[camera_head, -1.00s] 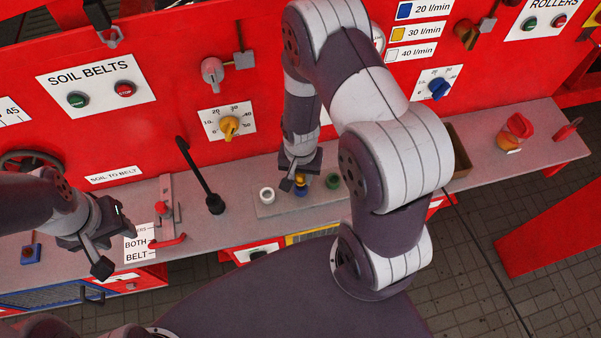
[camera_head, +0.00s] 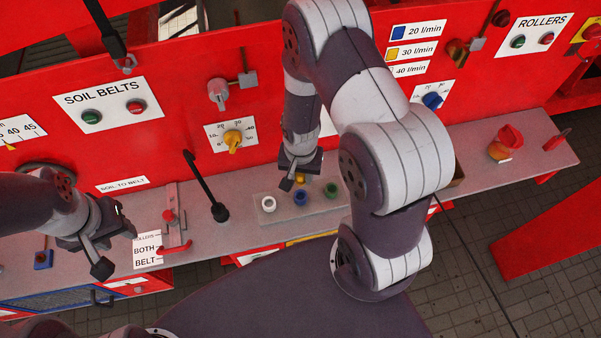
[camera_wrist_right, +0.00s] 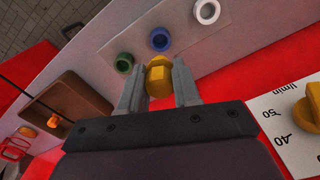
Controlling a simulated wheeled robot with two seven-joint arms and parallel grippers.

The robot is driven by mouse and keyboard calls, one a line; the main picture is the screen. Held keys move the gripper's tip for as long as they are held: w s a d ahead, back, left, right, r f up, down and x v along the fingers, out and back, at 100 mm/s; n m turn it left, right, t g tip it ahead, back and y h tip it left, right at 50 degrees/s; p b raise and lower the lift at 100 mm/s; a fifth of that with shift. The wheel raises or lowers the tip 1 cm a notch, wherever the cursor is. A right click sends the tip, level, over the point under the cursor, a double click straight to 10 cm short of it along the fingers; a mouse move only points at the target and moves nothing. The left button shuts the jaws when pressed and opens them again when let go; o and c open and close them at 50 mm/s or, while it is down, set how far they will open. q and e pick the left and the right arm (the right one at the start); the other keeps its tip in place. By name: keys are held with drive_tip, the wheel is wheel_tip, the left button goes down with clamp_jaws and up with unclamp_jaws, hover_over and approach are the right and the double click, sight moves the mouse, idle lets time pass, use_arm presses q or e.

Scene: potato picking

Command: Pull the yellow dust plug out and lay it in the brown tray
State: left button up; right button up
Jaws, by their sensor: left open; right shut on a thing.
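My right gripper (camera_wrist_right: 159,85) is shut on the yellow dust plug (camera_wrist_right: 159,76), which sits between its two fingers. In the head view the plug (camera_head: 300,179) shows just behind the blue ring, under the right gripper (camera_head: 300,174). The blue ring (camera_wrist_right: 160,39) shows a dark open centre in the wrist view. I cannot tell how high the plug is above the plate. The brown tray (camera_wrist_right: 80,98) is at the left of the wrist view, with a small orange piece in it; in the head view my right arm mostly hides it. My left gripper (camera_head: 118,250) is open and empty.
A green ring (camera_head: 331,190) and a white ring (camera_head: 268,203) stand on the pale plate beside the blue one. A black lever (camera_head: 206,186) rises to the left. A red-orange knob (camera_head: 505,143) is at the right. The red panel rises behind the shelf.

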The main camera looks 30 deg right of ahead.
wheel_tip(320, 180, up, 2)
drive_tip(key=shift+w, duration=0.15)
drive_tip(key=shift+s+r, duration=0.2)
drive_tip(key=shift+r, duration=0.25)
drive_tip(key=shift+w, duration=0.1)
drive_tip(key=shift+w+r, duration=0.1)
drive_tip(key=shift+r, duration=1.4)
